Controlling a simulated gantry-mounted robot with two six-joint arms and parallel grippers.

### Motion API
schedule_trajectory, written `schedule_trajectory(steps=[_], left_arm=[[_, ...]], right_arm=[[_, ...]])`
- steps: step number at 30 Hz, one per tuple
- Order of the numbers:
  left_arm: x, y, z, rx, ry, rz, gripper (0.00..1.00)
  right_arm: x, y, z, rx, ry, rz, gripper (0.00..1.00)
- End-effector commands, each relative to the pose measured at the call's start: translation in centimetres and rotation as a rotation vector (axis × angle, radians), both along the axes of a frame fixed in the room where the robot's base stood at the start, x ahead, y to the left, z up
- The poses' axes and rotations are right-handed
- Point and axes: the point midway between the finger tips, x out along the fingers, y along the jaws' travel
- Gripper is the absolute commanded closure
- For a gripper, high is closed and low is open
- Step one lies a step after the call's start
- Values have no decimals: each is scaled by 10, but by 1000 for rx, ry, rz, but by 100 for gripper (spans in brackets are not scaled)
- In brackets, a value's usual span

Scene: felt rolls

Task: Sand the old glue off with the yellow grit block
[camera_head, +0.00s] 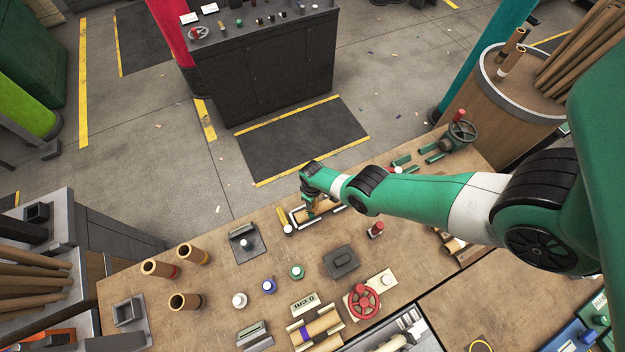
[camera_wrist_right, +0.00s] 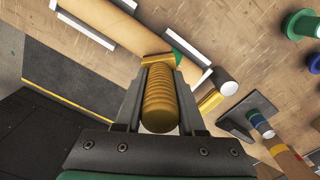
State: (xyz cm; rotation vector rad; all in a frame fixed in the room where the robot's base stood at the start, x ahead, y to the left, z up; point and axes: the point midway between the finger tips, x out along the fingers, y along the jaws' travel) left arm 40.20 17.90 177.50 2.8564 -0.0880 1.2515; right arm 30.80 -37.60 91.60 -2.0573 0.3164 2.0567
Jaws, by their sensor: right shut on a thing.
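My right gripper (camera_head: 309,206) is above the far edge of the workbench. In the right wrist view, its fingers are shut around the yellow ribbed handle of the grit block (camera_wrist_right: 159,100). The flat yellow end of the block shows past the fingertips, at a tan roll (camera_wrist_right: 105,27) lying in a white-edged holder. I cannot tell whether block and roll touch. A small green patch (camera_wrist_right: 178,57) shows beside the block's end. I cannot make out old glue for certain. In the head view the arm partly hides the roll. My left gripper is not in view.
Several upright tubes (camera_head: 186,301) stand at the left of the bench (camera_head: 220,283). A red handwheel (camera_head: 363,301), a dark grey block (camera_head: 341,262) and small spools (camera_head: 297,271) stand nearer. Another roll (camera_head: 318,327) lies in a cradle at the front. Bare bench lies between them.

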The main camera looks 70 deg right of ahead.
Motion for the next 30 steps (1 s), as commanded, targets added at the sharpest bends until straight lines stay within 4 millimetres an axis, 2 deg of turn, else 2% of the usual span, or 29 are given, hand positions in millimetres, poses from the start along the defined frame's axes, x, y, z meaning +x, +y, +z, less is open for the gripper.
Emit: schedule_trajectory(steps=[17, 30], left_arm=[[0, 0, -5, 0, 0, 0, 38], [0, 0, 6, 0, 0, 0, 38]], right_arm=[[0, 2, -6, 0, 0, 1, 100], [1, 29, -4, 0, 0, 1, 100]])
